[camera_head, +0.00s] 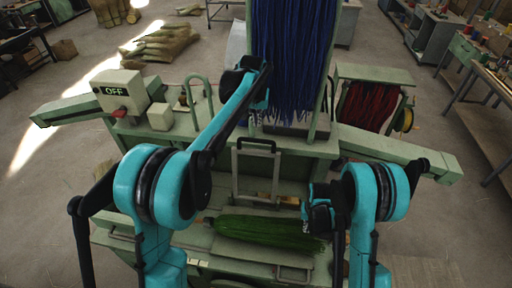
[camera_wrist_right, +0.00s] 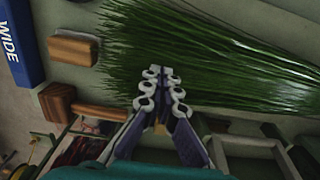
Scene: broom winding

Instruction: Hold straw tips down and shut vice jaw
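A bundle of green straw (camera_head: 265,230) lies crosswise on the machine's front bench. In the right wrist view the straw (camera_wrist_right: 220,60) fans out above the fingers, with loose tips to the left. My right gripper (camera_head: 307,212) is at the bundle's right end in the head view. In its wrist view its fingertips (camera_wrist_right: 162,76) are close together at the straw's lower edge; whether they meet or touch straw is unclear. My left gripper (camera_head: 258,78) is raised in front of the blue bristles (camera_head: 295,50); its fingers are hard to make out. I cannot clearly identify the vice jaw.
A grey upright frame (camera_head: 256,170) stands behind the bundle. An OFF control box (camera_head: 120,92) is at left, and red bristles (camera_head: 370,105) hang at right. Wooden blocks (camera_wrist_right: 72,50) and a blue WIDE label (camera_wrist_right: 20,40) show in the wrist view.

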